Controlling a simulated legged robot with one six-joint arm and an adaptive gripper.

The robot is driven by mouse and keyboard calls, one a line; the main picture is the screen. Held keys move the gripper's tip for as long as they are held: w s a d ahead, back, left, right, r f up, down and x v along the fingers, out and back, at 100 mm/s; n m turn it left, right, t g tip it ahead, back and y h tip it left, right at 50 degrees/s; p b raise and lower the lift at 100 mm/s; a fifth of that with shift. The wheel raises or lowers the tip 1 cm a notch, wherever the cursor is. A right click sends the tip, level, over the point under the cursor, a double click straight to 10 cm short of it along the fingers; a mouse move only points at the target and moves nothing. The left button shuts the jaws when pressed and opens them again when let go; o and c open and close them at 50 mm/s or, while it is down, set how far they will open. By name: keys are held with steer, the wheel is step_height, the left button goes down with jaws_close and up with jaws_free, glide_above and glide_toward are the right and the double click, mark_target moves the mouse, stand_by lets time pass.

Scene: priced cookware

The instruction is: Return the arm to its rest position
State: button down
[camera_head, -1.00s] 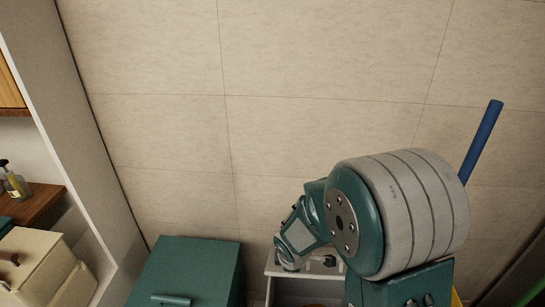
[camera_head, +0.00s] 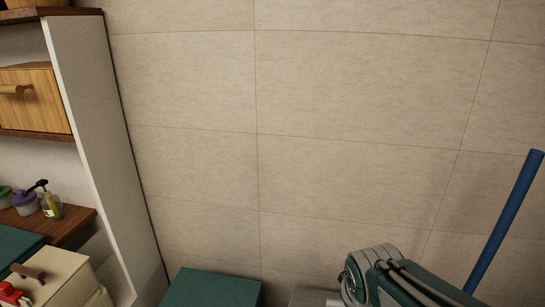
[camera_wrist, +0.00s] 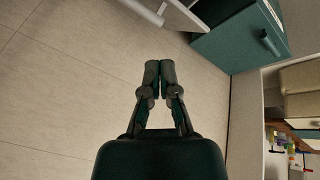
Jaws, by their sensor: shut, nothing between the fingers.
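My gripper (camera_wrist: 160,72) shows in the wrist view with its two dark fingers together and nothing between them. It is in free space in front of the tiled surface. In the head view, part of my arm (camera_head: 400,280) shows at the bottom right, and the gripper itself is out of that picture.
A teal cabinet (camera_head: 212,289) stands at the bottom of the head view, and a teal unit with a handle (camera_wrist: 240,38) shows in the wrist view. Shelving with a wooden drawer (camera_head: 38,98) and bottles is at left. A blue pole (camera_head: 508,222) rises at right.

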steer(key=s+r+m+y, duration=0.1)
steer(key=s+r+m, duration=0.4)
steer(key=s, duration=0.4)
steer(key=shift+s+r+m+t, duration=0.3)
steer(key=shift+s+r+t, duration=0.1)
steer(key=shift+r, duration=0.1)
steer(key=shift+w, duration=0.1)
